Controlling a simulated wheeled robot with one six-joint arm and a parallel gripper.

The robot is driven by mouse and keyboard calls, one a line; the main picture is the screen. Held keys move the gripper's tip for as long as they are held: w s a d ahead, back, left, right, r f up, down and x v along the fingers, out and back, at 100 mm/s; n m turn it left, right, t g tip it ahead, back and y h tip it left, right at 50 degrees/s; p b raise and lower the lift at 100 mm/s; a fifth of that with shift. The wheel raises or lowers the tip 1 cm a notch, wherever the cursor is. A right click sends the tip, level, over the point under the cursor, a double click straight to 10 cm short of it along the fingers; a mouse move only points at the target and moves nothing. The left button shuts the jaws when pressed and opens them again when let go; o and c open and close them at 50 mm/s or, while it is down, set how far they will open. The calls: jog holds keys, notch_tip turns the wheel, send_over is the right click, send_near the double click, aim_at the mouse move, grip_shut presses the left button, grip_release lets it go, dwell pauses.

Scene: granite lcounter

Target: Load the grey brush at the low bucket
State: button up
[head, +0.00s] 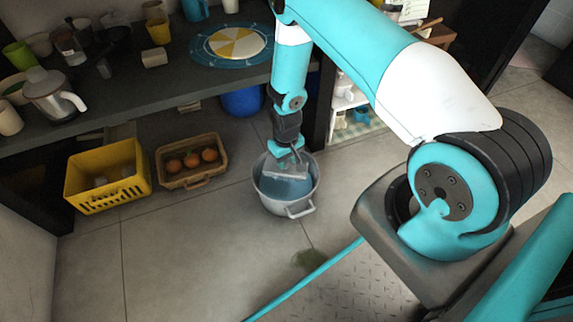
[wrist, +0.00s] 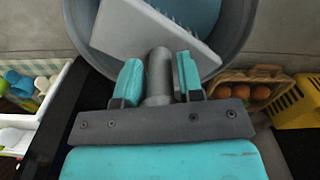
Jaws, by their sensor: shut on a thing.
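The low bucket (head: 300,208) is a grey metal pot with side handles, standing on the tiled floor with blue inside it. It also shows in the wrist view (wrist: 237,60), filling the top. My gripper (head: 287,152) points down over the bucket. In the wrist view my gripper (wrist: 160,80) has its two teal fingers shut on the grey handle of the brush (wrist: 150,38). The brush's flat light-grey head lies over the bucket's opening, with bristles along its far edge. I cannot tell whether the head touches the bucket.
A wicker basket with orange round things (head: 188,161) and a yellow crate (head: 107,177) stand left of the bucket. A blue bin (head: 242,102) is behind, under the dark counter (head: 120,90). White shelves (head: 350,105) stand behind right.

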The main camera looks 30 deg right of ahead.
aim_at(286, 171)
jog(key=shift+f+b, duration=2.6)
jog(key=shift+f, duration=0.3)
jog(key=shift+f, duration=0.55)
notch_tip(286, 171, up, 7)
jog(key=p, duration=0.6)
